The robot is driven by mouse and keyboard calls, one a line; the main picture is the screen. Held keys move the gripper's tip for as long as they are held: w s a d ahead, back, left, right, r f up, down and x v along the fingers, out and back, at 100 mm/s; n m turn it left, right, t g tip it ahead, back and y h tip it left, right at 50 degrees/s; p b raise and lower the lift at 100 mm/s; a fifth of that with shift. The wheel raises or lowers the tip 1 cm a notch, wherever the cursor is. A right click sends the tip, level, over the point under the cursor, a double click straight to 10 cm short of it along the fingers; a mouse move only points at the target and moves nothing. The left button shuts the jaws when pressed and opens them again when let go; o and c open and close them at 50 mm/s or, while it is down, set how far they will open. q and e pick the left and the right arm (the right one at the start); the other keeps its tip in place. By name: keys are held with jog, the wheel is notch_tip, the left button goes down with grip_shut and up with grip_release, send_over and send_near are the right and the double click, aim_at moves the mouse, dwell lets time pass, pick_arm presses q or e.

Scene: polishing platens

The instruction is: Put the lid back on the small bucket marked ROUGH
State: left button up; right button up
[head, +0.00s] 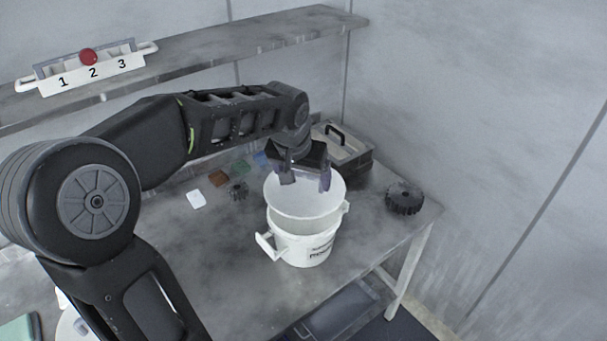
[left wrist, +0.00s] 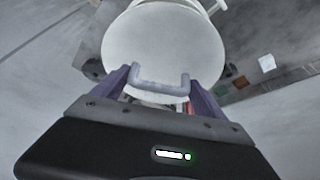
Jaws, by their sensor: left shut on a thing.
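The white bucket (head: 300,249) stands upright on the grey bench, with side handles and a dark label too blurred to read surely. A round white lid (head: 303,204) is over its mouth, tilted; I cannot tell whether they touch. My left gripper (head: 306,181) is above the lid, fingers pointing down. In the left wrist view, the gripper (left wrist: 160,92) is shut on the grey lid handle (left wrist: 160,84), and the lid face (left wrist: 165,45) fills the space beyond. Part of the bucket shows behind the lid. My right gripper is out of view.
A black toothed disc (head: 404,198) lies right of the bucket. A grey case (head: 353,157) stands behind it. A smaller toothed part (head: 238,190), a white card (head: 196,199) and coloured squares lie left. A shelf (head: 215,50) above carries a numbered rack (head: 90,74).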

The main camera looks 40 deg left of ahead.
aim_at(302, 191)
pick_arm(q)
jog(key=shift+f+b, duration=1.9)
jog(key=shift+f, duration=0.85)
jog(key=shift+f+b, duration=0.15)
jog(key=shift+b, duration=0.4)
dwell(0.4)
dwell(0.3)
jog(key=o, duration=1.3)
jog(key=shift+r+p, duration=2.5)
jog(key=shift+r, duration=1.05)
